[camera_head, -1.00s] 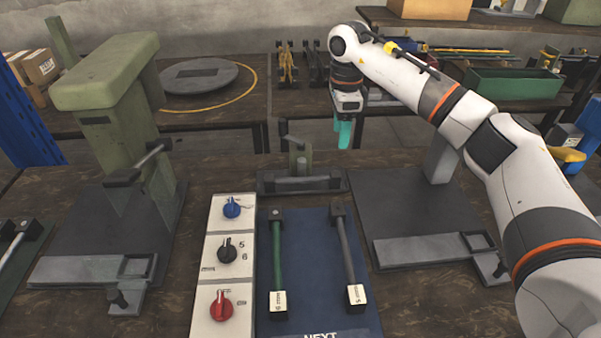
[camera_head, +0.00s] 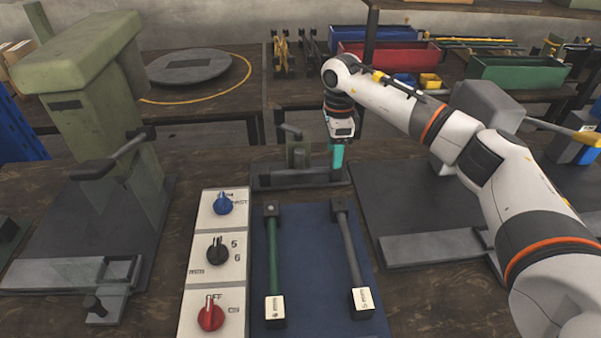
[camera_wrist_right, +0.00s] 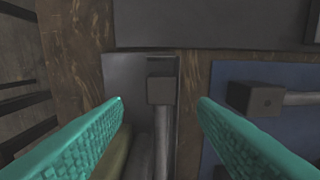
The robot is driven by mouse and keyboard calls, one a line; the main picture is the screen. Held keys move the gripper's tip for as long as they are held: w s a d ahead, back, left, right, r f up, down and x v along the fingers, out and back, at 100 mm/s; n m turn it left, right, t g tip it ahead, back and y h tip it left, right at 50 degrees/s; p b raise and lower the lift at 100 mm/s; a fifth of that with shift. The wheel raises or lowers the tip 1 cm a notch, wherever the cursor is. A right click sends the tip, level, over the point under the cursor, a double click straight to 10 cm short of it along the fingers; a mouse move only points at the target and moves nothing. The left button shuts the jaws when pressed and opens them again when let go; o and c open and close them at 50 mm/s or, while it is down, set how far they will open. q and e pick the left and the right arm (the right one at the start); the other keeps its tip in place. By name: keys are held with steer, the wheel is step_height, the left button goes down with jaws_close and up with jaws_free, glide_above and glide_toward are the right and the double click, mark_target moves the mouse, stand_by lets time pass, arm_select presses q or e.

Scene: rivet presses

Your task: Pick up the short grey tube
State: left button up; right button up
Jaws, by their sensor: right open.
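A short grey tube (camera_head: 300,177) with dark end blocks lies across the front of a small dark fixture (camera_head: 262,183) behind the blue mat. In the right wrist view the tube (camera_wrist_right: 162,135) runs down from its dark end block (camera_wrist_right: 162,82). My right gripper (camera_head: 338,157) is above the fixture's right end, with its teal fingers pointing down. In the wrist view its open fingers (camera_wrist_right: 160,100) lie either side of the tube, with nothing gripped. Their height over the tube is unclear. My left gripper is out of view.
The blue mat (camera_head: 312,250) holds a green tube (camera_head: 272,255) and a longer grey tube (camera_head: 351,250). A knob panel (camera_head: 215,255) stands left of it. A green press (camera_head: 95,110) is at left; another press base (camera_head: 430,247) is at right.

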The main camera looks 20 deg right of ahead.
steer(key=shift+s+d+f+p, duration=0.1)
steer(key=shift+f+p, duration=0.1)
steer(key=shift+f, duration=1.2)
steer(key=shift+d+f+p, duration=0.1)
steer(key=shift+f+p, duration=0.05)
steer(key=shift+f, duration=1.2)
steer(key=shift+a+r, duration=0.1)
jaws_close()
